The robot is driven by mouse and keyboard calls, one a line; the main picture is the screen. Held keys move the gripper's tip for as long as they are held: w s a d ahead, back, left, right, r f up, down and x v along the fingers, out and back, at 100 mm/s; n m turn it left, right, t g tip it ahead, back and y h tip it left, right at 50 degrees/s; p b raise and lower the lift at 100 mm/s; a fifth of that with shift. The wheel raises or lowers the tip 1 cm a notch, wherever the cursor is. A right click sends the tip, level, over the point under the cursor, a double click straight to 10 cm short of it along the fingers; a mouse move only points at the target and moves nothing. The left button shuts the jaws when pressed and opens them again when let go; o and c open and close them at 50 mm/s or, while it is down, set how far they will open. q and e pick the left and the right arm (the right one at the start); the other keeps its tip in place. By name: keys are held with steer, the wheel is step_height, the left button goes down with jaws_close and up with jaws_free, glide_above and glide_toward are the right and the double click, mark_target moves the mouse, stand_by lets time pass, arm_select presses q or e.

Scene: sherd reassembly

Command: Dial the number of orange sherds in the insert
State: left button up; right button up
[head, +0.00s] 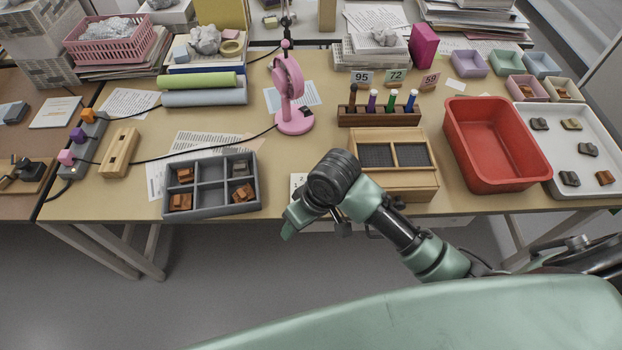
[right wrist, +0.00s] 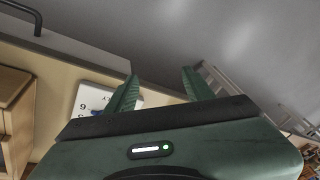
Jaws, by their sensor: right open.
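The far right compartment holds a greyish sherd (head: 240,168). A white dial with printed numbers (head: 298,183) is at the front edge right of the insert, partly hidden by my right arm; it also shows in the right wrist view (right wrist: 92,100). My right gripper (right wrist: 160,88) is open and empty near the dial, apart from it. My left gripper is out of view.
A wooden box with dark mesh panels (head: 425,178) stands right of my arm. Beyond are a red bin (head: 497,171) and a white tray with sherds (head: 588,185).

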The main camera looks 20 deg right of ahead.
steer(key=shift+g+h, duration=0.5)
steer(key=shift+h, duration=0.1)
steer(key=w, duration=0.2)
steer(key=w+d+r, duration=0.1)
steer(key=w, duration=0.1)
steer(key=w+r, duration=0.1)
steer(key=shift+w+d, duration=0.35)
steer(key=shift+w, duration=0.05)
steer(key=shift+m+g+h, duration=0.4)
steer(key=shift+m+h, duration=0.3)
steer(key=shift+m, duration=0.1)
steer(key=w+d+r, duration=0.1)
steer(key=w, duration=0.1)
steer(key=w+d+r, duration=0.1)
steer(key=w+d, duration=0.1)
steer(key=w+d+r, duration=0.1)
steer(key=d, duration=0.1)
steer(key=shift+w+r, duration=0.2)
steer(key=shift+w, duration=0.2)
steer(key=shift+a+f, duration=0.1)
steer(key=shift+f, duration=3.7)
steer(key=shift+p, duration=0.3)
jaws_close()
